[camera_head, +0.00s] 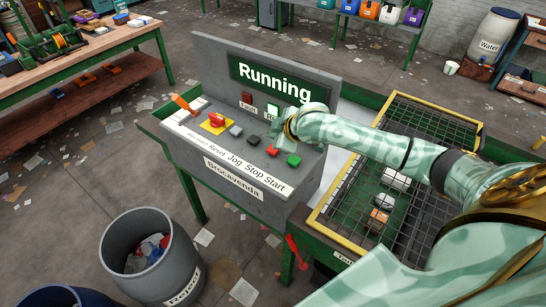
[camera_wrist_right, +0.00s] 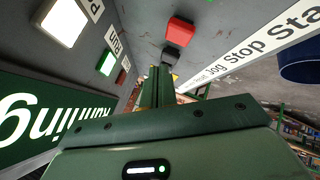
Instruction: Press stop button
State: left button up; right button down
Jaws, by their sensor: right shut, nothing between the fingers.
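The red stop button (camera_head: 272,151) sits on the grey control panel (camera_head: 190,135), between a black button (camera_head: 254,140) and a green button (camera_head: 293,160). The label "Stop" is printed on the white strip in front of it. In the right wrist view the red button (camera_wrist_right: 181,31) and the black button (camera_wrist_right: 170,57) show beyond my fingers. My right gripper (camera_head: 274,134) is shut and empty, pointing down over the panel just behind the red and black buttons. Its green fingers (camera_wrist_right: 158,76) appear apart from the red button. My left gripper is not in view.
An orange lever (camera_head: 183,103), a red mushroom button (camera_head: 215,119) on yellow and a grey button (camera_head: 235,130) share the panel. The upright sign (camera_head: 270,78) reads "Running". A yellow-edged mesh cage (camera_head: 334,238) stands at right. A grey bin (camera_head: 150,275) stands in front.

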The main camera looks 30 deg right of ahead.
aim_at(273, 150)
notch_tip(273, 150, down, 2)
jog(key=shift+f, duration=0.25)
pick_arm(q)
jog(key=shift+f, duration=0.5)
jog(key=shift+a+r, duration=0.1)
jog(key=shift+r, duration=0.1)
pick_arm(e)
jog(key=shift+f, duration=0.25)
dwell(1.1)
jog(key=shift+f, duration=0.15)
